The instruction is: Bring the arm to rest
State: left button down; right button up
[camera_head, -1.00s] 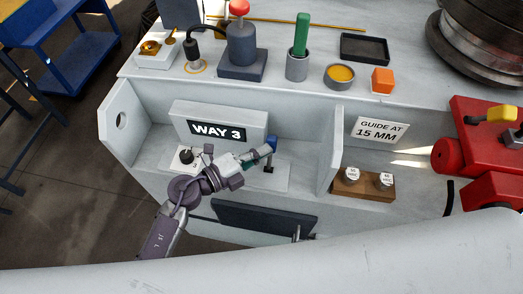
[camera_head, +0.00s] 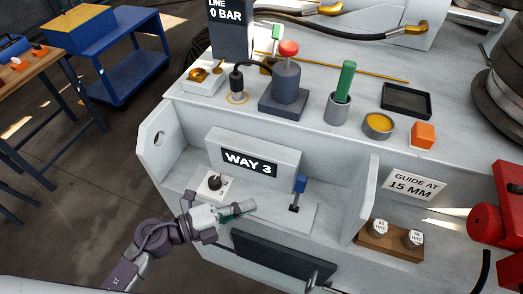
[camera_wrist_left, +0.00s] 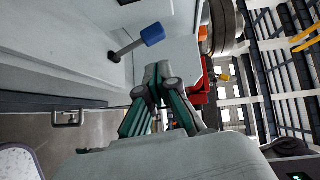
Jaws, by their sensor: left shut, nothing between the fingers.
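My left gripper (camera_head: 238,210) is shut and empty. It hangs in front of the recessed shelf of the grey machine, left of and apart from the blue-handled lever (camera_head: 300,184). In the left wrist view its closed fingers (camera_wrist_left: 158,72) point away from the camera, and the blue lever handle (camera_wrist_left: 152,35) shows beyond them, apart from the tips. The lever stands upright from a slot in a pale plate. My right gripper is not in view.
A black knob (camera_head: 215,182) and the WAY 3 sign (camera_head: 250,162) are behind the gripper. A dark panel with a handle (camera_head: 282,262) is below. A divider (camera_head: 368,195) and a wooden block with two weights (camera_head: 390,241) stand to the right. Open floor lies left.

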pick_arm(q)
jog(key=w+a+r+n+t+y, duration=0.7)
jog(key=a+n+t+y, duration=0.35)
jog(key=n, duration=0.55)
jog(key=s+a+f+n+g+y, duration=0.4)
jog(key=a+f+n+g+y, duration=0.25)
jog(key=a+n, duration=0.2)
jog(key=s+d+f+n+g+h, duration=0.1)
jog(key=s+d+f+n+g, duration=0.2)
jog(key=s, duration=0.5)
jog(key=s+d+f+g+h, duration=0.1)
jog(key=s+f+g, duration=0.2)
jog(key=s+g, duration=0.3)
notch_tip(320, 180, down, 26)
jog(key=s, duration=0.2)
jog(key=s+a+f+g+b, duration=0.1)
jog(key=s+a+f, duration=0.2)
jog(key=s+f, duration=1.4)
jog(key=shift+f+g, duration=0.4)
jog(key=shift+f, duration=0.1)
